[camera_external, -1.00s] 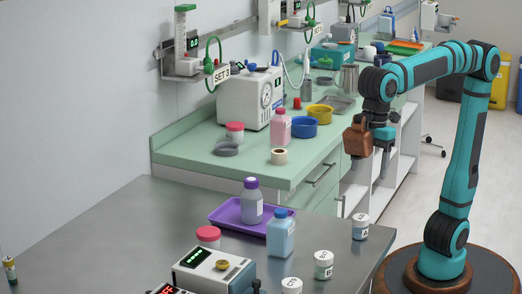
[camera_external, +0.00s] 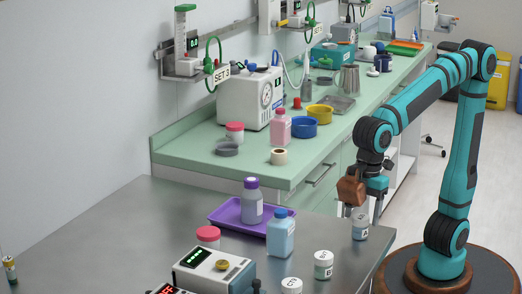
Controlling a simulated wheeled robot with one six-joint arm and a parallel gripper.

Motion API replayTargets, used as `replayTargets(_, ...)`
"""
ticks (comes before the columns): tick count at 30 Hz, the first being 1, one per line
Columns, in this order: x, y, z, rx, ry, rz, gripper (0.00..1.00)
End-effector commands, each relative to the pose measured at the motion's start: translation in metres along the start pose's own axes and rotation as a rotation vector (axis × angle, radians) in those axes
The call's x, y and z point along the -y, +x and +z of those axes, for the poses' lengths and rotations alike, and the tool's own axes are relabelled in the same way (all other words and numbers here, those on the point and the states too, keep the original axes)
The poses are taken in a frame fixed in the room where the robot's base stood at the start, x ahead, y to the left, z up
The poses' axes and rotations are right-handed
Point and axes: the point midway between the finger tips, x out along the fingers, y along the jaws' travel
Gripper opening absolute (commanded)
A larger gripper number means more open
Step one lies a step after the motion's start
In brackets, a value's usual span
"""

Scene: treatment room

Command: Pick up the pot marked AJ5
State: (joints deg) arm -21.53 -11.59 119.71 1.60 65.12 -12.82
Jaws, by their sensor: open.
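A small pot (camera_external: 360,231) with a white lid and a pale label stands upright near the right edge of the grey metal table (camera_external: 190,222). Its label shows a letter like A; the rest is too small to read. My gripper (camera_external: 363,208) is open, pointing down at the top of this pot and partly hiding its lid. I cannot tell whether the fingers are around the lid or just above it. A second white-lidded pot (camera_external: 323,266) stands nearer, to the left, and a third pot (camera_external: 291,286) is cut off by the bottom edge. Their marks are not legible.
A blue-capped bottle (camera_external: 281,238) stands left of the pots. A purple tray (camera_external: 228,215) holds a purple-capped bottle (camera_external: 252,205). A device with a green display (camera_external: 213,272) and a pink-lidded jar (camera_external: 208,236) stand further left. The green counter (camera_external: 190,152) lies behind.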

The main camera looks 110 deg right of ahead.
Motion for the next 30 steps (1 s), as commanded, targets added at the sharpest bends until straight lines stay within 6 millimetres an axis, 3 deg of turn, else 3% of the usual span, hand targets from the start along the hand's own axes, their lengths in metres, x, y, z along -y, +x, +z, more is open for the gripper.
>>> replayTargets(7, -0.002, 0.033, 0.002, 0.003, 0.0, -0.001, 0.67)
replayTargets(17, -0.002, 0.039, 0.001, 0.0, 0.0, 0.0, 0.67)
replayTargets(24, -0.002, 0.039, 0.001, 0.0, 0.0, 0.0, 0.22)
replayTargets(30, -0.002, 0.039, 0.001, 0.0, 0.0, 0.0, 0.19)
